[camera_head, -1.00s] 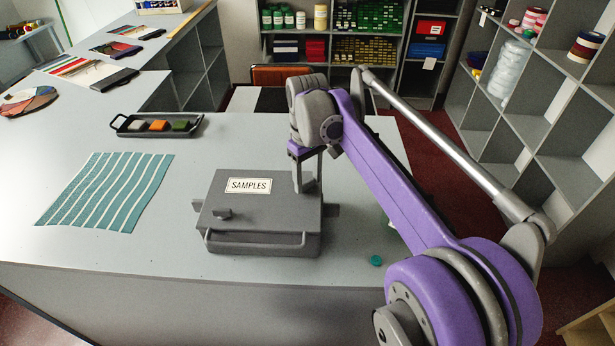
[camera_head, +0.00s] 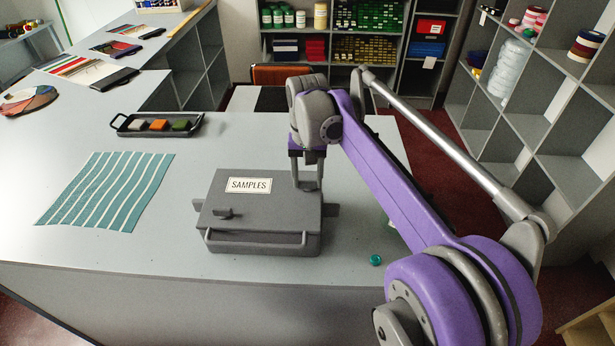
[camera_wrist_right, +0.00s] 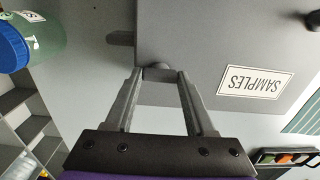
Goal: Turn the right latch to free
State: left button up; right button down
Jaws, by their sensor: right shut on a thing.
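The grey box (camera_head: 262,215) with a SAMPLES label (camera_head: 249,185) lies flat and closed on the counter. Its left latch (camera_head: 222,213) sits on the lid near the front left. My right gripper (camera_head: 307,186) points down over the right side of the lid. In the right wrist view my right gripper (camera_wrist_right: 159,76) is shut on the right latch (camera_wrist_right: 157,71), a small grey piece between the fingertips at the lid's edge. The fingers cover most of it, so I cannot tell its exact angle. My left gripper is out of view.
A striped teal swatch (camera_head: 106,190) lies left of the box, and a black tray (camera_head: 157,125) with coloured blocks lies behind it. A blue-lidded jar (camera_wrist_right: 12,45) stands near my right gripper in the wrist view.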

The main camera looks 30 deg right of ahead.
aim_at(308, 182)
dwell(0.5)
jog(key=shift+c, duration=1.2)
grip_release()
notch_tip(308, 182, up, 11)
jog(key=shift+p, duration=0.4)
jog(key=shift+s+f, duration=0.1)
jog(key=shift+f, duration=0.05)
